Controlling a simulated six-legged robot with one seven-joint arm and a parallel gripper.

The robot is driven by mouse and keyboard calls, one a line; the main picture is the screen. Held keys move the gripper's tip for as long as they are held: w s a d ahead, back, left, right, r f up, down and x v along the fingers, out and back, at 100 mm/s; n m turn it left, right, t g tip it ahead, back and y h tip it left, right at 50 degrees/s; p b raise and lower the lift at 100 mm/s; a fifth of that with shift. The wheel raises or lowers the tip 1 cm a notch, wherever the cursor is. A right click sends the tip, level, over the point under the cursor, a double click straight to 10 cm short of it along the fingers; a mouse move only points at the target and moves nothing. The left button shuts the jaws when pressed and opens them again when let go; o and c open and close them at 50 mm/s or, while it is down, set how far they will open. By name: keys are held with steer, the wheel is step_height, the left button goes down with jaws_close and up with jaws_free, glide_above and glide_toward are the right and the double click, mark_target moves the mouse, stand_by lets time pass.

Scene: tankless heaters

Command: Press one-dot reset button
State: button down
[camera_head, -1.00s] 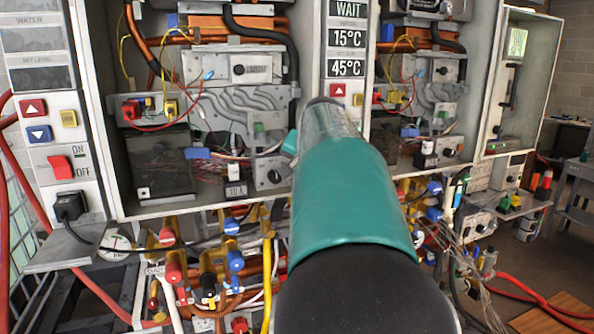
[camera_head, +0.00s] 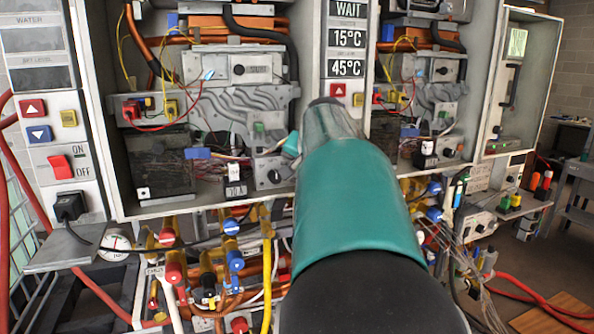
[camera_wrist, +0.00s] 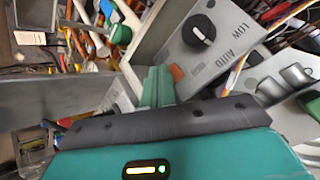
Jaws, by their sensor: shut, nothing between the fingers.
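My gripper (camera_wrist: 158,85) shows in the wrist view as shut teal fingers with nothing between them. Their tips are beside a grey control panel (camera_wrist: 226,32) with a black knob (camera_wrist: 199,29) marked LOW and AUTO. A small orange-brown piece (camera_wrist: 177,72) is right beside the fingertips; I cannot tell if it is the reset button or if they touch. In the head view a teal part of my gripper (camera_head: 291,146) pokes out left of my forearm, by the knob box (camera_head: 270,174) in the left open heater cabinet. No dot marks can be read.
The cabinet's raised edge (camera_head: 210,207) and loose wires lie close to my gripper. Below hang colored valves (camera_head: 235,261) and pipes. A second open heater (camera_head: 440,110) is on the right. My forearm hides the space between the cabinets.

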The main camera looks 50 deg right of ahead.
steer(key=shift+s+a, duration=0.1)
steer(key=shift+s, duration=0.15)
steer(key=shift+s+a, duration=0.45)
steer(key=shift+s, duration=0.25)
steer(key=shift+s+a, duration=0.4)
steer(key=shift+s, duration=0.35)
steer(key=shift+s+a, duration=0.45)
steer(key=shift+s, duration=0.25)
